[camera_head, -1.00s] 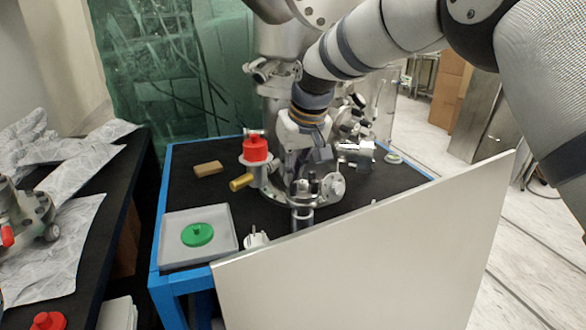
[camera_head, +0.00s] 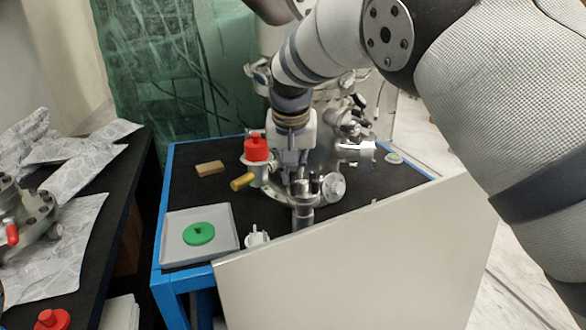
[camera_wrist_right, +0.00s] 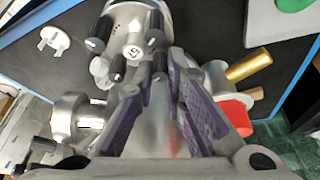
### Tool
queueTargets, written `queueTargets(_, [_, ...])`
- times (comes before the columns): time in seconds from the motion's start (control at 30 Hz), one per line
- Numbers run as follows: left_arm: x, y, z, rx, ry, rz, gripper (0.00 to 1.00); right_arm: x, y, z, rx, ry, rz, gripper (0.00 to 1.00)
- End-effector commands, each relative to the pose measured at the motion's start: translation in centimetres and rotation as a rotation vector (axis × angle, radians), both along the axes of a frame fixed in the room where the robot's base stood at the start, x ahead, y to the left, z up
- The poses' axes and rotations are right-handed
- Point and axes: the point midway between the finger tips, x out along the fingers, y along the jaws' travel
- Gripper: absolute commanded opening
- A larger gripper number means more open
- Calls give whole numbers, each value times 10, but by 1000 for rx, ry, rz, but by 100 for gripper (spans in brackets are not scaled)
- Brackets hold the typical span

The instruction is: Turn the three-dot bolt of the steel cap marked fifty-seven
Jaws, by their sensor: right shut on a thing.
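The steel cap (camera_wrist_right: 134,51) shows a label reading 57 in the right wrist view, with several black-headed bolts around it. In the head view it is partly hidden at the table's middle. My right gripper (camera_wrist_right: 158,76) has its purple fingers closed around one black bolt (camera_wrist_right: 159,64) at the cap's edge. Other bolts stand beside it, such as one at the upper left (camera_wrist_right: 99,33) and one nearer me (camera_wrist_right: 117,67). The dots on the bolts are too small to tell. In the head view my right gripper (camera_head: 294,168) reaches down at the cap. My left gripper is out of view.
A red-capped valve (camera_head: 256,149) with a brass cylinder (camera_head: 242,181) stands close left of the gripper. A grey tray (camera_head: 172,249) holds a green disc (camera_head: 199,233). A white plug (camera_head: 257,237) lies near the front. A pale panel (camera_head: 370,265) blocks the front right.

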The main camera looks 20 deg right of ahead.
Motion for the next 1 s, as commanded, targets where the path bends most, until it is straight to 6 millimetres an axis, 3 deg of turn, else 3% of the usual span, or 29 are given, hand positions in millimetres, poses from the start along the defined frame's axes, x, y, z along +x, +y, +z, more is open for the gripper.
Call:
queueTargets(0.67, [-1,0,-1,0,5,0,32,0,0,-1,0,1,-64,0])
queueTargets(0.7, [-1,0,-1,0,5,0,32,0,0,-1,0,1,-64,20])
queueTargets(1.0, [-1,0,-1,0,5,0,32,0,0,0,1,1,-64,20])
